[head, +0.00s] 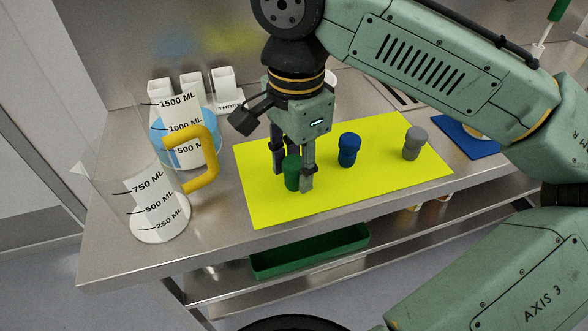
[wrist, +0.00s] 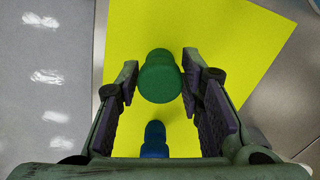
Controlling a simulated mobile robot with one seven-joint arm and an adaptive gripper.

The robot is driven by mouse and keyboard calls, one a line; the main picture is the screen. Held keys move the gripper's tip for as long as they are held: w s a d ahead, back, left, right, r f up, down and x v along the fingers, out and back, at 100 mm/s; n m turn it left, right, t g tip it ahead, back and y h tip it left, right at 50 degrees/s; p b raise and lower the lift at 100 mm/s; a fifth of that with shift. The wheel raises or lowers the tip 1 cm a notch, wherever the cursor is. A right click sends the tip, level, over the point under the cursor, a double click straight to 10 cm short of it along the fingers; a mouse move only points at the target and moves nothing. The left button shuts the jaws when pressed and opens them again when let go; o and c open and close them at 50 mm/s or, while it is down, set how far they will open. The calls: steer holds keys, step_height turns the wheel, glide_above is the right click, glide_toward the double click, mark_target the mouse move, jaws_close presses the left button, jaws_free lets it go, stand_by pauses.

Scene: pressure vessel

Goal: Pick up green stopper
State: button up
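The green stopper (head: 291,174) stands upright on the yellow mat (head: 400,185), near its left part. My gripper (head: 292,180) points down over it, with one finger on each side. In the wrist view the green stopper (wrist: 160,76) lies between the fingertips of my gripper (wrist: 158,75). A gap shows on its left side and a narrower one on its right, so the fingers are open around it. The right finger hides part of the stopper in the head view.
A blue stopper (head: 348,150) and a grey stopper (head: 414,143) stand on the mat to the right. Measuring beakers (head: 158,215) with a yellow handle (head: 205,160) stand close on the left. A blue mat (head: 468,138) lies at the right. A green tray (head: 310,252) sits below the tabletop.

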steer(key=c, duration=0.6)
steer(key=shift+c, duration=0.2)
